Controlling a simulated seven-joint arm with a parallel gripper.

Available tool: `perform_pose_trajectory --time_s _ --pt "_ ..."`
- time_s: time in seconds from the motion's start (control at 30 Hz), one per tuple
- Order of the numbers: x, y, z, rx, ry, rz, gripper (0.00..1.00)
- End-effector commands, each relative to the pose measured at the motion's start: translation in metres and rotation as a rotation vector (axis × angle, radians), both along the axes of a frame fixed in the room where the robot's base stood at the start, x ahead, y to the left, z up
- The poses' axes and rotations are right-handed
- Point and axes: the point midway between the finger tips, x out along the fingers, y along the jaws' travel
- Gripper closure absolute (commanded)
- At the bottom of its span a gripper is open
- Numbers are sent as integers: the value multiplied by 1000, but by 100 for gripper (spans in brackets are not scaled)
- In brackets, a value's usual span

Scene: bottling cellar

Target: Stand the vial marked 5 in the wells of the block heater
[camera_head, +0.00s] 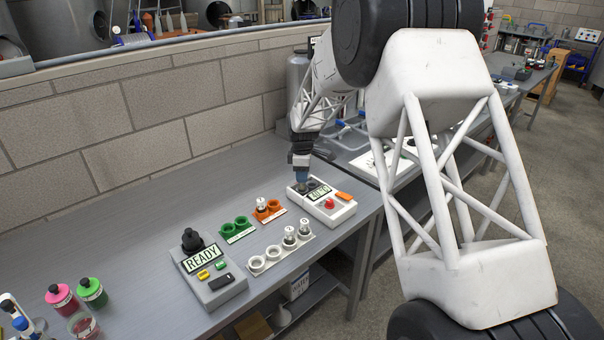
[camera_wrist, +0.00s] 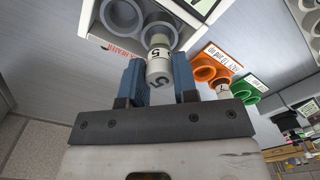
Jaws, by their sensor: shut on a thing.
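The vial marked 5 (camera_wrist: 158,66) is pale with a dark 5 on it. My gripper (camera_wrist: 160,78) is shut on it, with one blue finger on each side. The block heater (camera_head: 336,208) is a white box with a lit display, a red knob and an orange key. My gripper (camera_head: 302,176) is over its wells in the head view, where the vial is mostly hidden. In the wrist view the heater (camera_wrist: 101,38) shows two grey wells. The vial's far end overlaps the well nearer the racks; I cannot tell whether it is inside.
An orange rack (camera_head: 268,213) with a vial, a green rack (camera_head: 238,229) and a white rack (camera_head: 280,255) with two vials stand left of the heater. A grey device reading READY (camera_head: 209,275) is farther left. Bottles stand at the lower left. The bench behind the racks is clear.

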Motion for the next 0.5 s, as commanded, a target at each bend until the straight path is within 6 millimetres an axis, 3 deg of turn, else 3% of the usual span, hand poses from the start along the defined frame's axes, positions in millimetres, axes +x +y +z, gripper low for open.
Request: perform_pose_trajectory --time_s 0.5 --pt "0 0 -8 0 -1 0 96"
